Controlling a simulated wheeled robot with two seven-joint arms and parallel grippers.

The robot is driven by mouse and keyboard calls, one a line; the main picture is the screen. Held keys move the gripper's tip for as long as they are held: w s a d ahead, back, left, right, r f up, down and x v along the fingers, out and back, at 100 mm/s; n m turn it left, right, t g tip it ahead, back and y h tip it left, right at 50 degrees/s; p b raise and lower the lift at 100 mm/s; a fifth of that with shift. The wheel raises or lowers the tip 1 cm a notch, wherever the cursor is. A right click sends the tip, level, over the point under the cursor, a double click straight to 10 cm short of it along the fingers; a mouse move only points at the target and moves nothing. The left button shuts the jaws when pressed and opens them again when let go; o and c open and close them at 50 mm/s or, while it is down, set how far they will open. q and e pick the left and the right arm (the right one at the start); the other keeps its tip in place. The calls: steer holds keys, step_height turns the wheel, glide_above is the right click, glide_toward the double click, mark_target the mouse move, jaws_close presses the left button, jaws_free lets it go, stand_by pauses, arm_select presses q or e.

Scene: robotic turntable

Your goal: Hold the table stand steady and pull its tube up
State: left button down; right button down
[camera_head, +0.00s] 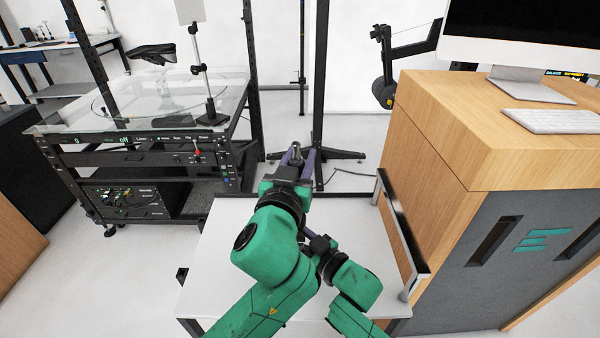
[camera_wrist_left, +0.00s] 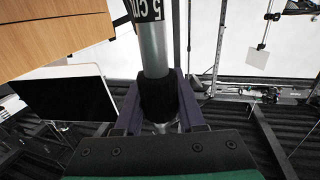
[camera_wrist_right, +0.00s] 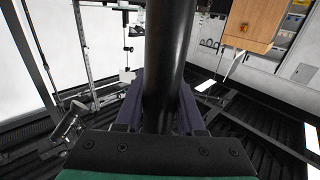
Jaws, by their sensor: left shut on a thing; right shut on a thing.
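The table stand is mostly hidden behind my arms in the head view; only a small grey metal top of its tube (camera_head: 296,150) shows between the left fingers. In the left wrist view the silver tube (camera_wrist_left: 152,45) carries a "5 cm" label, with a black collar (camera_wrist_left: 158,97) below it. My left gripper (camera_head: 295,163) is shut on the tube around this collar. In the right wrist view the stand's thick black post (camera_wrist_right: 167,60) stands between the purple fingers. My right gripper (camera_head: 308,236) is lower and shut on this post. The stand's foot is hidden.
A white table (camera_head: 225,255) lies under my arms, with a metal rail (camera_head: 400,235) at its right. A wooden cabinet (camera_head: 480,130) is close on the right. A black rack with a glass top (camera_head: 165,100) stands left. A black floor pole (camera_head: 320,80) stands behind.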

arm_select(q)
steer(key=shift+r, duration=0.15)
arm_select(e)
steer(key=shift+f, duration=0.1)
arm_select(q)
steer(key=c, duration=0.5)
jaws_free()
steer(key=v, duration=1.2)
arm_select(e)
steer(key=shift+s, duration=0.1)
steer(key=shift+c, duration=2.2)
jaws_free()
steer(key=shift+a, duration=0.1)
